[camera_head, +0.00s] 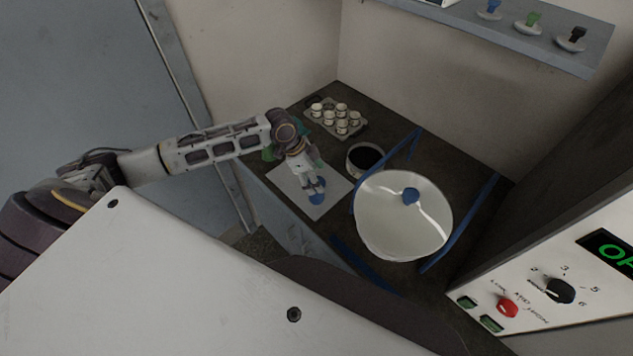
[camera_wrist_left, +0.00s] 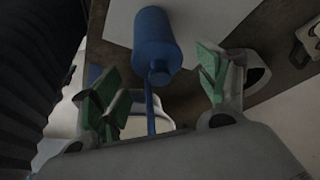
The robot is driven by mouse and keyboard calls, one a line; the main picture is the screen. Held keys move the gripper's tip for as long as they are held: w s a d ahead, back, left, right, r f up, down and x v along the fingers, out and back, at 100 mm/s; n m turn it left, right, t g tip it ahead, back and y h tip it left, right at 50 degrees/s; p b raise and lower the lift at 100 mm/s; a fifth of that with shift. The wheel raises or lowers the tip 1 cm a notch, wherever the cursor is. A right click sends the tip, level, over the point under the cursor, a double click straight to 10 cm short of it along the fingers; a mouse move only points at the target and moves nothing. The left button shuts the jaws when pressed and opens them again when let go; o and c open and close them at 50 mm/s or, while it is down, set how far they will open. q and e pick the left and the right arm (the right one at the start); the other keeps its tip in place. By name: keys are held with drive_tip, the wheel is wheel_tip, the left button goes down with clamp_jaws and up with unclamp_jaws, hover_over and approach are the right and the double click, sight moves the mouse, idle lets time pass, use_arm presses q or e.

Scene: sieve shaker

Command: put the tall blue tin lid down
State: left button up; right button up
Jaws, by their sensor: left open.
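The tall blue tin lid (camera_wrist_left: 157,38) shows in the left wrist view as a blue cylinder at the top middle, over the white sheet. In the head view a blue part of it (camera_head: 317,197) shows just below my left gripper (camera_head: 312,181), over the white sheet (camera_head: 282,181). My left gripper also shows in the left wrist view (camera_wrist_left: 160,85), its green-padded fingers spread apart on either side of the lid, with clear gaps. Whether the lid rests fully on the sheet is hard to tell. My right gripper is not in view.
A large white bowl (camera_head: 385,225) with a small blue thing (camera_head: 411,196) in it stands to the right, near blue rails. A round tin with a dark inside (camera_head: 365,158) and a tray of several small jars (camera_head: 325,132) are behind. A control panel (camera_head: 540,310) is at right.

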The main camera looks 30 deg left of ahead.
use_arm(q)
drive_tip(key=shift+d+f, duration=0.2)
drive_tip(key=shift+f, duration=0.35)
drive_tip(key=c, duration=0.9)
drive_tip(key=shift+r, duration=0.1)
drive_tip(key=shift+c, duration=0.2)
drive_tip(key=shift+w+r+b, duration=0.1)
drive_tip(key=shift+r+b, duration=0.35)
drive_tip(key=shift+r, duration=4.45)
